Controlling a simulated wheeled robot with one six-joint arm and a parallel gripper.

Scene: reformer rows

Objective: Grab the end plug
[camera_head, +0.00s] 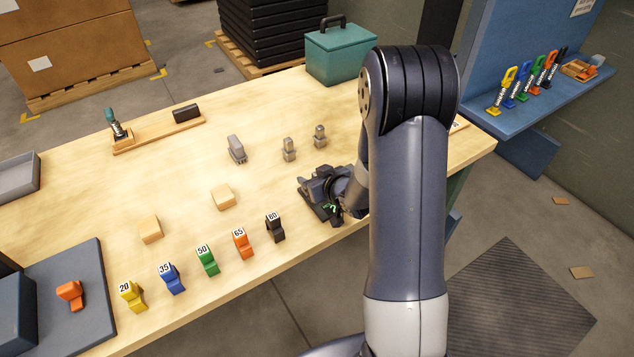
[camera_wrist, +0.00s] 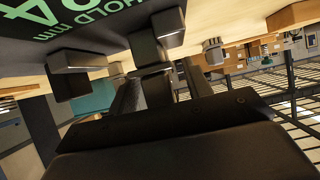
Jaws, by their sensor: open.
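My gripper (camera_head: 322,194) is low over the right part of the workbench, near its front edge. In the wrist view its two jaws (camera_wrist: 122,48) stand apart. Three small grey pieces stand behind it on the bench: a wider one with prongs (camera_head: 237,149), a narrow upright one (camera_head: 289,150) and another narrow one (camera_head: 319,136). I cannot tell which, if any, is the end plug. A grey piece (camera_wrist: 213,51) also shows beyond the jaws in the wrist view. A dark panel with green lettering (camera_wrist: 85,18) fills the wrist view's upper left.
Numbered blocks, such as the black one (camera_head: 275,228), line the front of the wooden bench (camera_head: 190,240). Two pale wooden blocks (camera_head: 222,197) (camera_head: 150,229) lie behind them. A teal box (camera_head: 340,54) stands at the back. An orange piece (camera_head: 70,294) sits on a grey mat (camera_head: 88,268).

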